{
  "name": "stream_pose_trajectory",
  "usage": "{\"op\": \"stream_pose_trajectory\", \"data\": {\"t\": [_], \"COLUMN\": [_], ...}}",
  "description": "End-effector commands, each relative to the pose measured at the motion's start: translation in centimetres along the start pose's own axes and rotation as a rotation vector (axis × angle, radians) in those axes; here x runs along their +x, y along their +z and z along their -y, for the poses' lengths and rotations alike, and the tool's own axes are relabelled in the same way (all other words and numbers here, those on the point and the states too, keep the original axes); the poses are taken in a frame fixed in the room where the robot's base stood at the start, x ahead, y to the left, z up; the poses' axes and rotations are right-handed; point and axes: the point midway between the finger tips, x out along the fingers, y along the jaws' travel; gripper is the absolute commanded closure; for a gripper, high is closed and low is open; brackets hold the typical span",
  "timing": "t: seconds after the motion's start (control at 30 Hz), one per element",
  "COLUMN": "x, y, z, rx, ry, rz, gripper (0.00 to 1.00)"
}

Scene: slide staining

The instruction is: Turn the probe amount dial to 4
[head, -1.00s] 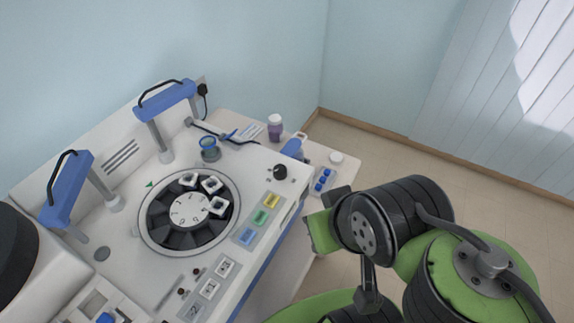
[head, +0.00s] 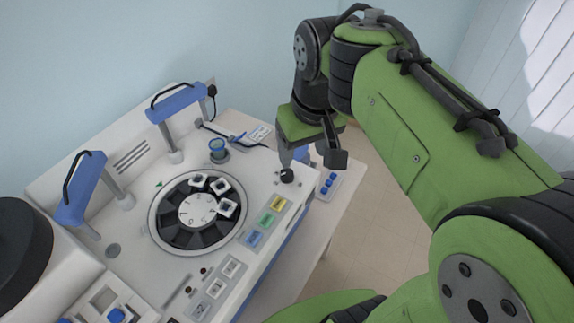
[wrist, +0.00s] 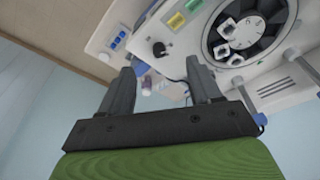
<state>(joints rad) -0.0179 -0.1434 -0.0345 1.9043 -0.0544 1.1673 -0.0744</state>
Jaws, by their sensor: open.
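The black dial knob (head: 287,175) sits on the right end of the white machine's top panel. In the wrist view the knob (wrist: 159,48) shows just beyond and between the fingertips, with a small pale pointer mark. The numbers around it are too small to read. My gripper (wrist: 159,66) is open and empty. In the head view my gripper (head: 292,158) hangs above and just behind the knob, pointing down, and partly hides the area around it. I cannot tell whether a finger touches the knob.
The round carousel (head: 197,211) with several white holders lies left of the knob. Yellow, green and blue buttons (head: 268,220) line the front panel. Blue lamp arms (head: 176,103) rise at the back left. A purple-capped bottle (wrist: 146,88) stands near the gripper.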

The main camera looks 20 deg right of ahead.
Motion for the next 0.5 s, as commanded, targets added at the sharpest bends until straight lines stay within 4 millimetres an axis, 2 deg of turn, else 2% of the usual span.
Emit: {"op": "stream_pose_trajectory", "data": {"t": [0.03,0.1,0.2,0.33,0.5], "x": [0.4,1.4,3.0,4.2,6.4], "y": [-2.6,-5.4,-8.1,-9.4,-9.0], "z": [-0.3,-0.7,-1.0,-1.2,-1.2], "rx": [-0.017,-0.042,-0.07,-0.089,-0.091], "ry": [-0.004,-0.007,-0.009,-0.01,-0.011], "rz": [0.052,0.113,0.178,0.215,0.22], "gripper": [0.37,0.37,0.37,0.37,0.37]}}
